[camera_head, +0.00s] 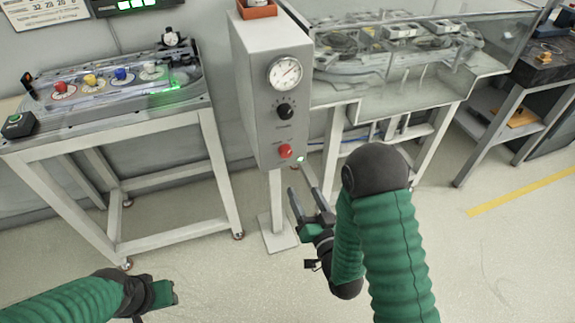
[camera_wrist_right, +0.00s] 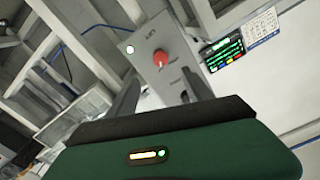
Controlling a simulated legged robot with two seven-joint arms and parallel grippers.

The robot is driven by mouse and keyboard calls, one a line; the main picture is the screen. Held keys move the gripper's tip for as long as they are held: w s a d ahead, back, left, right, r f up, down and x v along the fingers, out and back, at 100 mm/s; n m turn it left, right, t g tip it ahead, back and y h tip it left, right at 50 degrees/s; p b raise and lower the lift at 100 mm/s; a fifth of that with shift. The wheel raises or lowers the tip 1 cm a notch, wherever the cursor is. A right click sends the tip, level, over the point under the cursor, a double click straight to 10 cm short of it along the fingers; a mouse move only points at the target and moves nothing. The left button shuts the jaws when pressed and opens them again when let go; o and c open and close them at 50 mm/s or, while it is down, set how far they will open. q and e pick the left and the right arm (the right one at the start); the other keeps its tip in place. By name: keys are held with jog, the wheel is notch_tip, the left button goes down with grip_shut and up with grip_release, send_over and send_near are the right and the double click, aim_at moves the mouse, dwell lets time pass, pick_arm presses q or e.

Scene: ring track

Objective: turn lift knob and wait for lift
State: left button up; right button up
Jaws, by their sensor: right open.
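A grey control box (camera_head: 255,90) on a post stands in the middle of the head view. Its front carries a round dial gauge (camera_head: 285,73), a black knob (camera_head: 285,111) below it and a red knob (camera_head: 285,151) near the bottom. A small light glows white-green beside the box's lower corner. My right gripper (camera_head: 302,196) is open and empty, below and slightly right of the red knob, apart from it. In the right wrist view the red knob (camera_wrist_right: 160,58) shows beyond and between the two fingers. My left gripper (camera_head: 165,292) is low at the left, its fingers not clear.
A table with a track board (camera_head: 110,97) and coloured knobs stands left of the box. A clear-covered case (camera_head: 420,85) on a white frame stands to the right. The floor in front is open, with a yellow line (camera_head: 520,190) at right.

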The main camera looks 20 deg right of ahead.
aim_at(287, 156)
jog(key=w+b, duration=0.1)
jog(key=w, duration=0.4)
jog(key=w+b, duration=0.1)
jog(key=w, duration=0.9)
jog(key=shift+a+b, duration=0.25)
jog(key=shift+b, duration=0.15)
pick_arm(q)
jog(key=x, duration=0.2)
jog(key=s+x, duration=0.1)
jog(key=x, duration=0.1)
jog(key=shift+f, duration=0.35)
pick_arm(e)
grip_shut()
